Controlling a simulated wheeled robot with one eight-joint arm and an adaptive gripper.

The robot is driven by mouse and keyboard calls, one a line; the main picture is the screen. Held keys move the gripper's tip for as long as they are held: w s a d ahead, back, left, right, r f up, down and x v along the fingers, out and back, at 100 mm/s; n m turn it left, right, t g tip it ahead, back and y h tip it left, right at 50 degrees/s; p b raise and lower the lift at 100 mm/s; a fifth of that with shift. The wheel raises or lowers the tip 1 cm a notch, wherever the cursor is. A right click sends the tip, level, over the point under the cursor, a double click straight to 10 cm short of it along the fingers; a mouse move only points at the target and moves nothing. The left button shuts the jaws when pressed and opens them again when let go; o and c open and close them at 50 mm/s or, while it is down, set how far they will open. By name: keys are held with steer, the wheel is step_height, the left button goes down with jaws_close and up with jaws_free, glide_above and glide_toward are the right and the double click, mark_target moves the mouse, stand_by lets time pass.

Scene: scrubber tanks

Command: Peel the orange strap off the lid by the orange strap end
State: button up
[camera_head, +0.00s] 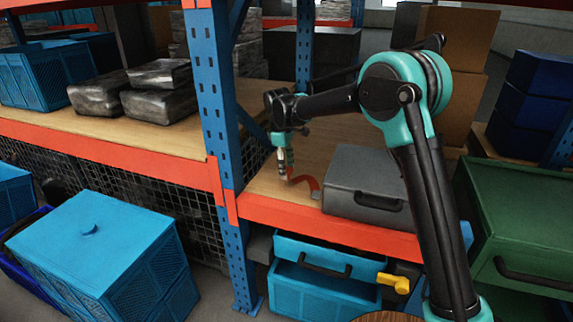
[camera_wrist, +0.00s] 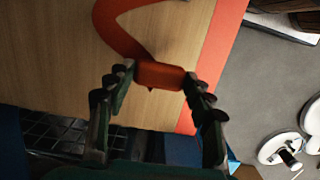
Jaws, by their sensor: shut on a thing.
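The orange strap (camera_head: 308,186) curves over the wooden shelf beside the grey case (camera_head: 362,173). The case's lid looks closed, with a dark handle on its front. In the wrist view the strap (camera_wrist: 110,20) bends up toward the top edge, and its thick orange end (camera_wrist: 160,75) lies between my fingertips. My gripper (camera_head: 287,174) points down just left of the case and is shut on the strap end. Whether the strap's far part still touches the lid is hard to tell.
A blue rack upright (camera_head: 213,90) stands left of my gripper. An orange beam (camera_head: 330,228) edges the shelf. Below are a blue drawer (camera_head: 320,258) and a yellow handle (camera_head: 393,283). A green case (camera_head: 520,215) stands at right. Bare shelf lies around my gripper.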

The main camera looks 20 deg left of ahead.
steer(key=shift+f, duration=2.75)
steer(key=o, duration=1.1)
steer(key=shift+o, duration=0.7)
steer(key=shift+r, duration=4.25)
